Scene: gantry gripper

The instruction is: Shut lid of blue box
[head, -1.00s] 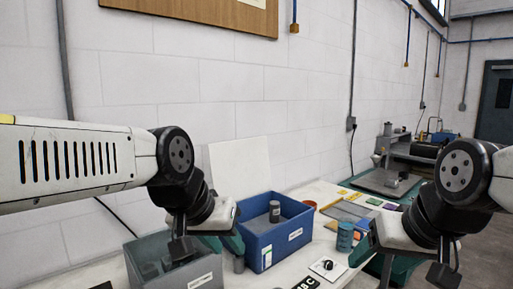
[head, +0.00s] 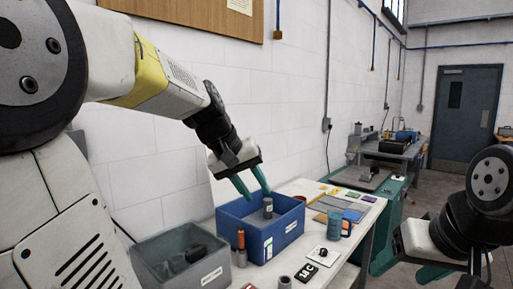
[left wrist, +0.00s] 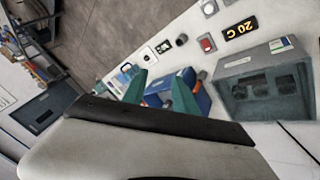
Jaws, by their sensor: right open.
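The blue box (head: 238,232) stands on the white table with its top open. A dark grey cylinder (head: 268,208) shows inside it. I cannot make out the lid clearly in the current head view. My left gripper (head: 259,194) is open, its green fingers apart and pointing down over the back part of the box, with nothing seen between them. In the left wrist view the open fingers (left wrist: 159,88) stand in front of the blue box (left wrist: 203,99), hiding part of it. My right gripper (head: 436,272) is at the lower right, away from the box, open and partly cut off.
A grey box (head: 190,262) with dark items stands left of the blue box. An orange-topped cylinder (head: 241,240) stands close to the blue box's front. A teal mug (head: 335,225) and flat coloured pieces (head: 335,203) lie to the right. My left arm hides much of the left side.

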